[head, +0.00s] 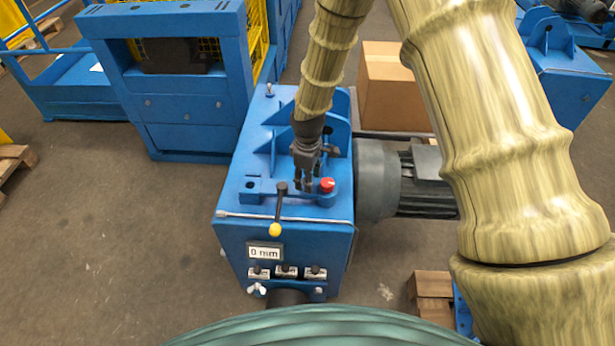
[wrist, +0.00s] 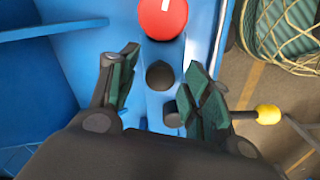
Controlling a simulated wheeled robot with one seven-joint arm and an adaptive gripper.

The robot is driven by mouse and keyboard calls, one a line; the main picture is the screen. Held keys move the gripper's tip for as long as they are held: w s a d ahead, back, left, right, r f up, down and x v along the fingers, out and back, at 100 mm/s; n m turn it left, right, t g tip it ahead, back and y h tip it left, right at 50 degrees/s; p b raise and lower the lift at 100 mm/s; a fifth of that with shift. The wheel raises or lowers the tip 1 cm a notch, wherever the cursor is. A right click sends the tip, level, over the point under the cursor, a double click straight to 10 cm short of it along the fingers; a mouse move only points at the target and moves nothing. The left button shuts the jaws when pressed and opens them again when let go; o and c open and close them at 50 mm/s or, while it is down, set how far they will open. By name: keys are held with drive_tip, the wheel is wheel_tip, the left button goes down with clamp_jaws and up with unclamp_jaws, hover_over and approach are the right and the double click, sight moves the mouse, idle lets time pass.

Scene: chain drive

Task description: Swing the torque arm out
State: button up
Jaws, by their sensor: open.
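The blue drive housing (head: 235,205) stands below my gripper (head: 304,184). On its top, a blue bar (wrist: 156,110) runs under the jaws toward a red round knob (head: 327,185), which is also in the wrist view (wrist: 163,17). I cannot tell for certain whether this bar is the torque arm. A dark round peg (wrist: 160,75) stands on the bar, between my open fingers in the wrist view; contact is not visible. A dark lever (head: 279,207) with a yellow knob (head: 275,230) lies left of the gripper; the knob also shows in the wrist view (wrist: 268,114).
A "0 mm" display (head: 265,253) is on the housing front, above several small latches. Upright blue plates (head: 340,140) stand close behind the gripper. A grey motor (head: 378,180) is at the right. A cardboard box (head: 390,85) stands behind.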

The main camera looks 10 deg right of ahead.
clamp_jaws()
drive_tip(key=shift+s, duration=0.15)
drive_tip(key=shift+s+a+r+n+p, duration=0.1)
drive_tip(key=shift+s+n+p, duration=0.15)
drive_tip(key=shift+n, duration=0.3)
drive_tip(key=shift+s+a+n+p, duration=0.15)
drive_tip(key=shift+n+p, duration=0.15)
drive_tip(key=shift+n, duration=0.25)
drive_tip(key=shift+s+d+n+p, duration=0.1)
drive_tip(key=shift+s+n+p, duration=0.5)
drive_tip(key=shift+n, duration=0.6)
drive_tip(key=shift+s+d+n+p, duration=0.2)
drive_tip(key=shift+s+n+p, duration=0.35)
drive_tip(key=shift+n, duration=0.6)
drive_tip(key=shift+s+d+n+p, duration=0.2)
drive_tip(key=shift+s+n, duration=0.5)
drive_tip(key=shift+n, duration=0.45)
